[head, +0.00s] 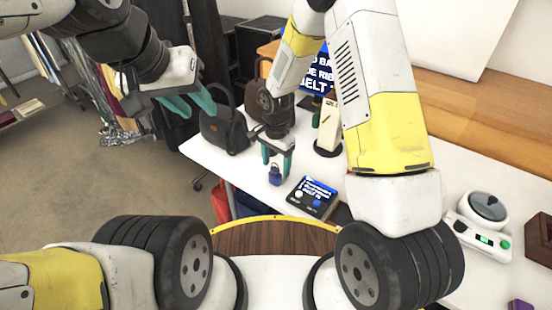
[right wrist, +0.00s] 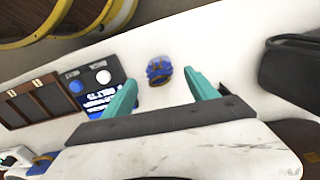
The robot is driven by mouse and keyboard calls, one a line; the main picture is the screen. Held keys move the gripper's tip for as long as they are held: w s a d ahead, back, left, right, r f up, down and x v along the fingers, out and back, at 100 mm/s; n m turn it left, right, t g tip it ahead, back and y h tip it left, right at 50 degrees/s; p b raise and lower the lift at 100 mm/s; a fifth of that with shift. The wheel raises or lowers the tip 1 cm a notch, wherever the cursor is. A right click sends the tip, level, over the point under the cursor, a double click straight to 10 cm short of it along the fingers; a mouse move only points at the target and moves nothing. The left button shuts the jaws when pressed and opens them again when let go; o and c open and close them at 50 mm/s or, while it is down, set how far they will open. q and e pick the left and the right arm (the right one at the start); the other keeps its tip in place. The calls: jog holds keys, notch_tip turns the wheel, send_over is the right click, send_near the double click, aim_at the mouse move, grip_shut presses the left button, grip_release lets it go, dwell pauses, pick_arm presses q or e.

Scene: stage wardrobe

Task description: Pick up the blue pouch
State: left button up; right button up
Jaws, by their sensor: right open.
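The small blue pouch (head: 275,176) stands on the white table near its front edge. It also shows in the right wrist view (right wrist: 159,71), with some yellow on it, just beyond the fingertips and roughly centred between them. My right gripper (head: 278,163) is open, its teal fingers pointing down above the pouch, with nothing held; its fingers also show in the right wrist view (right wrist: 165,90). My left gripper (head: 190,108) is at the upper left, away from the pouch, with its teal fingers apart and nothing seen between them.
A black sign box (head: 313,197) with blue and white discs lies right of the pouch. A dark handbag (head: 225,130) stands at the table's left end. A beige bottle-like item (head: 328,130) stands behind. A white scale-like device (head: 480,225) is at right.

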aim_at(275, 171)
notch_tip(275, 171, down, 6)
jog(key=shift+s+a+r, duration=0.15)
jog(key=c, duration=1.4)
jog(key=shift+c, duration=0.2)
jog(key=shift+r, duration=0.15)
notch_tip(275, 171, up, 4)
jog(key=shift+f, duration=0.2)
jog(key=s+a, duration=0.3)
jog(key=s, duration=0.4)
jog(key=s+a+r, duration=0.1)
jog(key=s+a, duration=0.1)
jog(key=s, duration=0.6)
jog(key=shift+a, duration=0.4)
